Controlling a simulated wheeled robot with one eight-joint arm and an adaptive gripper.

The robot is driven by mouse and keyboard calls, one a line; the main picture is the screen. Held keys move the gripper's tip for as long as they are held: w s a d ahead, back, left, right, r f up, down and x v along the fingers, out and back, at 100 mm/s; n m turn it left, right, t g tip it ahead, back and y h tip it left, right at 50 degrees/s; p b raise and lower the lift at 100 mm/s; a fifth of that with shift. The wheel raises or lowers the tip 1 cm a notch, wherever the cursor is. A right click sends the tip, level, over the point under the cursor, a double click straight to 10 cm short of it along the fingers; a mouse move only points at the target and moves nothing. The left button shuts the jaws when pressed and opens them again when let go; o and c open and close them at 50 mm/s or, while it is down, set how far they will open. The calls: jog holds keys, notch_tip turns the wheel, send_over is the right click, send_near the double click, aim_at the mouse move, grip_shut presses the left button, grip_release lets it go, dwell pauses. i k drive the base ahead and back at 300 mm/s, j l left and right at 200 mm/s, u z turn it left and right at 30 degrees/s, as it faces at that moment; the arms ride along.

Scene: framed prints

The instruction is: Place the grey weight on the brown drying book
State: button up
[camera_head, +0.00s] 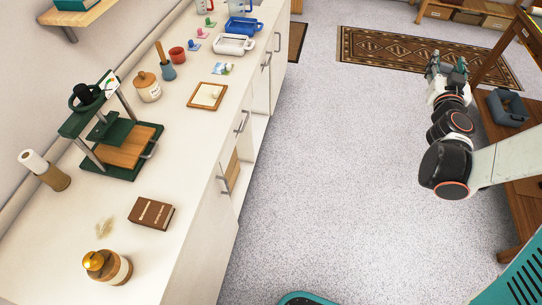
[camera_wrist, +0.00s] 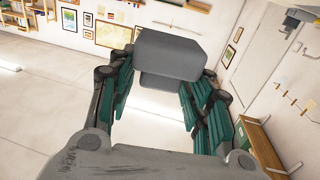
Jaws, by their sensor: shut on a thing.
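The brown book (camera_head: 151,213) lies flat and closed on the white counter at the lower left of the head view, with nothing on top of it. My gripper (camera_head: 447,70) is far from it, out over the floor at the right of the head view. In the wrist view, my gripper's green-padded fingers are shut on the grey weight (camera_wrist: 168,52), a smooth block with rounded edges at the fingertips. In the head view I cannot make out the weight clearly at the gripper.
A green press (camera_head: 117,140) stands on the counter (camera_head: 75,210) behind the book. A gold-lidded jar (camera_head: 107,266) is in front, and a paper roll (camera_head: 45,170) is at the left. A wooden shelf unit with a grey-blue bin (camera_head: 507,108) stands at the right. The floor between is clear.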

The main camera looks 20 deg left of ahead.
aim_at(148, 211)
jog(key=k+j+u, duration=0.75)
jog(key=j, duration=0.15)
jog(key=j+u, duration=0.35)
jog(key=j, duration=0.15)
jog(key=j+u, duration=0.35)
jog(key=j, duration=0.15)
